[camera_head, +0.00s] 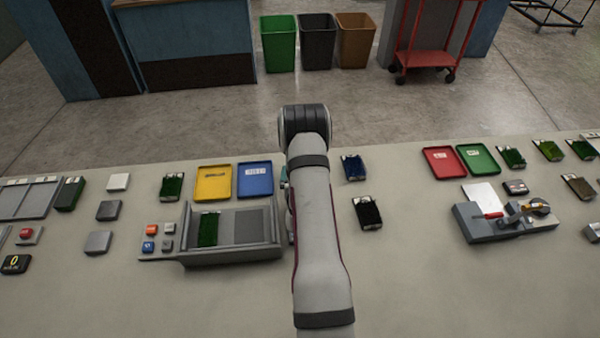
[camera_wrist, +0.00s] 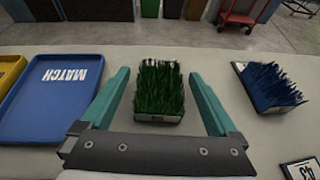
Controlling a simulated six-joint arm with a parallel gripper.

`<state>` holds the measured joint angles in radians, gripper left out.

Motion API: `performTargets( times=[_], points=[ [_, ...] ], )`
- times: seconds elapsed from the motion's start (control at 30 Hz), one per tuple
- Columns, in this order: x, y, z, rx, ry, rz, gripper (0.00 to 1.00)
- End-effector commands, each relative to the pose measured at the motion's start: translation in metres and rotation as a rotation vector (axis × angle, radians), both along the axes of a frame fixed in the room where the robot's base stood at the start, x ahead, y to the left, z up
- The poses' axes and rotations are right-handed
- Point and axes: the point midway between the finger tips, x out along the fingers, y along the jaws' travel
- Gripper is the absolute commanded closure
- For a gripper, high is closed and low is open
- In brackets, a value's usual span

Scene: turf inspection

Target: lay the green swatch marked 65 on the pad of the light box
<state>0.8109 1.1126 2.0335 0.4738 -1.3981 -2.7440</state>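In the wrist view a green turf swatch (camera_wrist: 160,88) sits on the table with a pale label on its near edge; the number is too small to read surely. My gripper (camera_wrist: 158,74) is open, one teal finger on each side of this swatch, with gaps showing on both sides. In the head view my arm hides the swatch and most of the gripper; a bit of teal shows beside the arm. What looks like the light box (camera_head: 225,257) stands left of my arm. A green swatch (camera_head: 208,229) lies in its left half; its right-half pad (camera_head: 250,227) is bare.
A blue MATCH tray (camera_wrist: 55,98) lies left of my gripper, with a yellow tray (camera_head: 213,182) beyond. A blue swatch (camera_wrist: 268,85) lies to the right, and a black one (camera_head: 368,213) nearer. Small buttons (camera_head: 151,230) flank the box. Table right of my arm is partly clear.

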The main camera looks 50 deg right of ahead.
Motion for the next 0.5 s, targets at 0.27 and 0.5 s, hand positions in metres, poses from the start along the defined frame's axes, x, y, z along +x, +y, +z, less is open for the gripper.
performTargets(
  times=[0.27, 0.5],
  points=[
    [0.0000, 0.0003, 0.0002, 0.001, -0.001, 0.000, 0.58],
    [0.0000, 0.0003, 0.0003, 0.001, -0.001, 0.000, 0.92]
  ],
)
